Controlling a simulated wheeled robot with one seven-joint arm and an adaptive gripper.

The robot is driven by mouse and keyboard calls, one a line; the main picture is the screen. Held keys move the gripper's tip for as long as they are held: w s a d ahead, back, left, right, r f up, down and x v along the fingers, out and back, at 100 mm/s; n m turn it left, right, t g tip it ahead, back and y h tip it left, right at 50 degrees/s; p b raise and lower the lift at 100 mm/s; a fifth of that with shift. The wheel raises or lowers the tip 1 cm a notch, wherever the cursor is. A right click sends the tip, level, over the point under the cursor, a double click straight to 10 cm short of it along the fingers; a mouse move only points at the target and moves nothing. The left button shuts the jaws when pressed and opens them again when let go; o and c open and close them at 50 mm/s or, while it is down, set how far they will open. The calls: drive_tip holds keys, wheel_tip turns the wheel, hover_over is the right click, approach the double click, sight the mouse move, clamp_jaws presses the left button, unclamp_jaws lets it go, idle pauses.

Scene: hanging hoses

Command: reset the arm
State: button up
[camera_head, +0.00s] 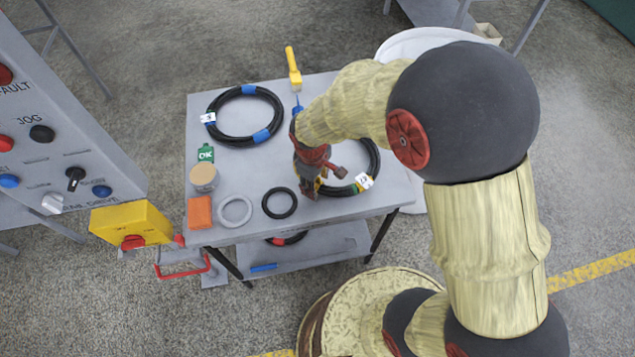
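My arm comes in from the right and reaches over the grey table (240,171). My gripper (322,188) is over the right part of the table, beside or above a coiled black hose (371,163) with a white tag. The arm hides part of that coil. The gripper's fingers are small and dark in this view, and I cannot tell whether they are spread or closed, or whether they touch the coil.
A second black hose coil (212,112) with blue tape lies at the back left. A black ring (267,207), grey ring (222,217), orange block (199,213), tan-lidded jar (204,177) and yellow-handled tool (293,68) also lie there. A control panel (60,130) stands left.

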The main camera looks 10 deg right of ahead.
drive_tip(key=r, duration=0.2)
drive_tip(key=r+p, duration=0.1)
drive_tip(key=r, duration=0.1)
drive_tip(key=r+p, duration=0.1)
drive_tip(key=r, duration=0.1)
drive_tip(key=shift+s+a+r, duration=0.3)
drive_tip(key=shift+s, duration=0.1)
drive_tip(key=s+d+r+m+t, duration=0.1)
drive_tip(key=s+d+r+m, duration=0.2)
drive_tip(key=s+r, duration=0.2)
drive_tip(key=s+d+r+m+t, duration=0.2)
drive_tip(key=s+d+r+m, duration=0.1)
drive_tip(key=r, duration=0.8)
drive_tip(key=s+d+r+m+t+y, duration=0.1)
drive_tip(key=s+d+r+m, duration=0.2)
drive_tip(key=s+r, duration=0.3)
wheel_tip(320, 180, up, 3)
drive_tip(key=shift+s+d+f+t, duration=0.15)
drive_tip(key=shift+s+f+t, duration=0.05)
drive_tip(key=shift+s+t, duration=0.15)
